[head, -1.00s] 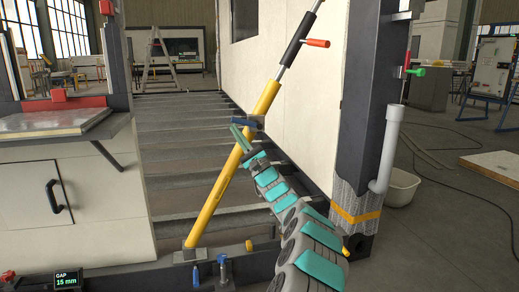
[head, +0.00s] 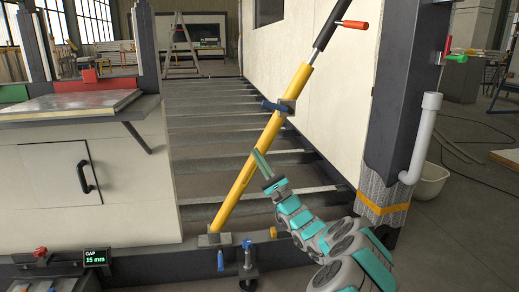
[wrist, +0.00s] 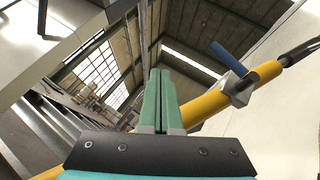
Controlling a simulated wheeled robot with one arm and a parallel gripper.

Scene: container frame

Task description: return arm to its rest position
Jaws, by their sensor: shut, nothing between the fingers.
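My gripper (head: 260,165) is at the end of my teal and grey arm, in front of the yellow diagonal strut (head: 262,150) in the head view. In the wrist view my gripper (wrist: 159,85) has its two green fingers pressed together with nothing between them. The strut (wrist: 210,102) runs behind and to the right of the fingers there. A clamp with a blue lever (head: 277,106) sits on the strut above my gripper, and the lever (wrist: 229,59) shows at the upper right of the wrist view. Whether the fingers touch the strut is unclear.
A dark post (head: 402,90) with a white pipe (head: 421,140) stands right of my arm. A cabinet (head: 85,190) with a worktop is at left. Blue and red handled fittings and a gap display (head: 95,257) reading 15 mm line the front rail. Open floor lies at right.

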